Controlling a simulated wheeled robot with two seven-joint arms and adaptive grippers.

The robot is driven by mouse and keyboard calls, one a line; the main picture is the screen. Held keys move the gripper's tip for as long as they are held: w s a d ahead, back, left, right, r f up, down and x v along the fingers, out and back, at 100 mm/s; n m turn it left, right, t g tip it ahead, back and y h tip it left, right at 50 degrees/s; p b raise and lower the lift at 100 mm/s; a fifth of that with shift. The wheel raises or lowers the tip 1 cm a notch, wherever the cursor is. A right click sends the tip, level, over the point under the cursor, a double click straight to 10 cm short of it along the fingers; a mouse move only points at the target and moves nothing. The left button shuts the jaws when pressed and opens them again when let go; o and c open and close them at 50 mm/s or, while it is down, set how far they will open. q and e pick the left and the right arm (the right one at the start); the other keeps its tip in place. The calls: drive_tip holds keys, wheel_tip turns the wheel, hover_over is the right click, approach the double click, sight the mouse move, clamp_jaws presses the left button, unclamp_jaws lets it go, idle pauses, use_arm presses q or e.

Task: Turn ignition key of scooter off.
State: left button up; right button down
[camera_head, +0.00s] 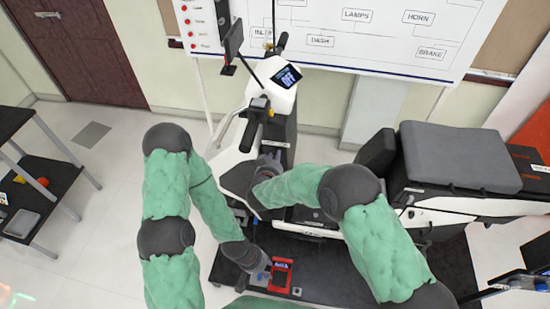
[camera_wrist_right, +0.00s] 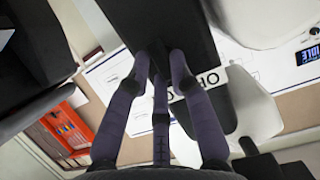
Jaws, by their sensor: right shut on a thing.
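The white and black scooter (camera_head: 285,100) stands in the middle of the head view. Its display (camera_head: 287,77) reads OFF. My right gripper (camera_head: 270,160) reaches to the dark front panel below the handlebar. The right wrist view shows its fingers (camera_wrist_right: 160,62) closed together against a dark panel (camera_wrist_right: 168,25) with a white label (camera_wrist_right: 196,88). The thing between the fingertips is hidden, and I cannot make out the ignition key in either view. My left gripper (camera_head: 264,277) is low, beside a red device (camera_head: 281,275); its finger opening is unclear.
The scooter's grey seat (camera_head: 458,157) is at the right. A whiteboard (camera_head: 350,30) with labelled boxes is on the wall behind. A dark shelf (camera_head: 45,185) stands at the left. Open floor (camera_head: 100,250) lies between shelf and scooter. A lit screen (camera_wrist_right: 308,55) shows in the right wrist view.

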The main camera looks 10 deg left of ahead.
drive_tip(key=c, duration=1.1)
unclamp_jaws()
drive_tip(key=v, duration=1.2)
